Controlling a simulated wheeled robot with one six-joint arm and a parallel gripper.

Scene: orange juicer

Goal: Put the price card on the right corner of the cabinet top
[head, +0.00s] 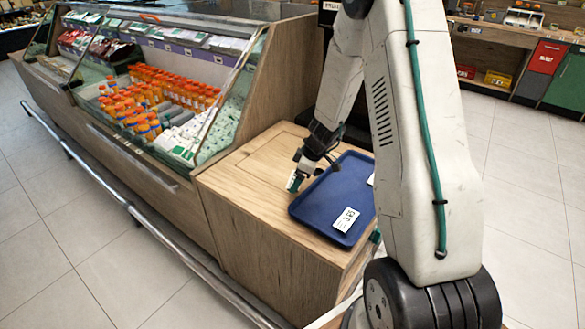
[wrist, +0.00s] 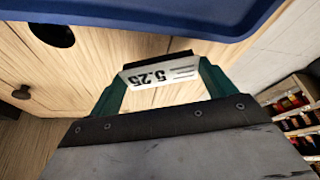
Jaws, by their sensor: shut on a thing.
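My gripper (head: 296,182) is over the wooden cabinet top (head: 262,165), just left of the blue tray. In the wrist view its green fingers (wrist: 160,80) are shut on a white price card (wrist: 160,74) with a black back edge, reading 5.25. The card spans between the two fingertips. In the head view the held card is barely visible, and I cannot tell whether it touches the top.
The blue tray (head: 315,205) lies on the cabinet top, with one white card (head: 345,219) in it and another partly hidden behind my arm. A glass display case (head: 180,95) with orange-capped bottles (head: 150,100) stands left. Bare wood shows left of the tray.

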